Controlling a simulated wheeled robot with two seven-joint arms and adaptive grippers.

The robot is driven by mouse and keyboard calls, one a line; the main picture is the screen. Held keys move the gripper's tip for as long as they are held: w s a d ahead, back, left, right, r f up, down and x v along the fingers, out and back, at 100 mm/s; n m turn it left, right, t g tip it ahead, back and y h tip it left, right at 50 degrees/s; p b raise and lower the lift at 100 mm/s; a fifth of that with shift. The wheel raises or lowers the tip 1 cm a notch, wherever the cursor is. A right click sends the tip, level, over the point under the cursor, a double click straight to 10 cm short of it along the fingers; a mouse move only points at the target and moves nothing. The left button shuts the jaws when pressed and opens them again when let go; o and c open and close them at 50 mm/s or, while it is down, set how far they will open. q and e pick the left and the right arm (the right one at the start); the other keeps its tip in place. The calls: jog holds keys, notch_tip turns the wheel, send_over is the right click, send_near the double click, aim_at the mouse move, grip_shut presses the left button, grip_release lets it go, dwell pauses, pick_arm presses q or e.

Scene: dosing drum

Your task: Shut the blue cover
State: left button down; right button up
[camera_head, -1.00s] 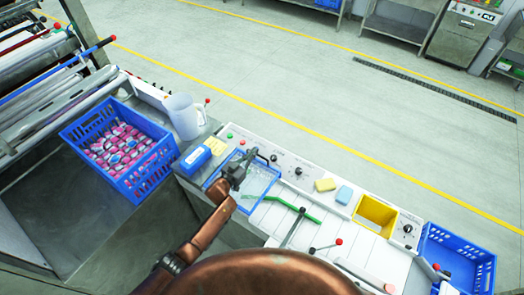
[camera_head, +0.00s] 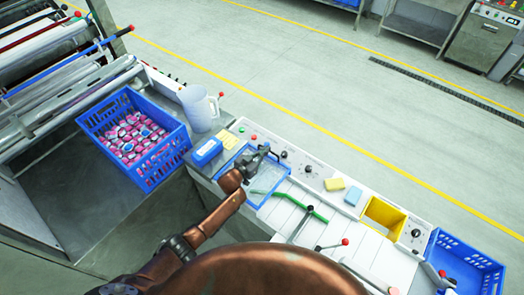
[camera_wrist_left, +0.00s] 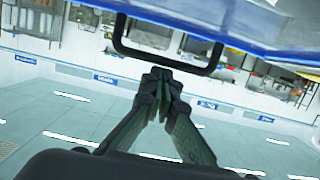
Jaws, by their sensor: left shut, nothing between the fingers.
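The blue cover (camera_head: 284,172) has a blue rim and a clear panel; it is at the left part of the white machine top, partly hidden by my left arm. How far it stands open is hard to tell. In the left wrist view its blue edge (camera_wrist_left: 250,38) crosses the top, with a black handle (camera_wrist_left: 205,70) hanging from it. My left gripper (camera_head: 264,152) is over the cover's area by the handle. In the left wrist view its shut, empty fingertips (camera_wrist_left: 160,78) are close to the handle bar; contact cannot be told. My right gripper is out of view.
A blue crate of pink packets (camera_head: 180,172), a white jug (camera_head: 198,110) and a blue box (camera_head: 206,152) stand left of the cover. A green bar (camera_head: 300,204), red-knobbed levers (camera_head: 334,245), a yellow bin (camera_head: 384,216) and an empty blue crate (camera_head: 462,265) are to the right.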

pick_arm(q)
jog(key=s+a+r+p, duration=0.3)
jog(key=s+a+r, duration=0.2)
jog(key=s+r, duration=0.2)
notch_tip(320, 180, up, 2)
jog(key=shift+s+r+p, duration=0.2)
jog(key=shift+s+p, duration=0.1)
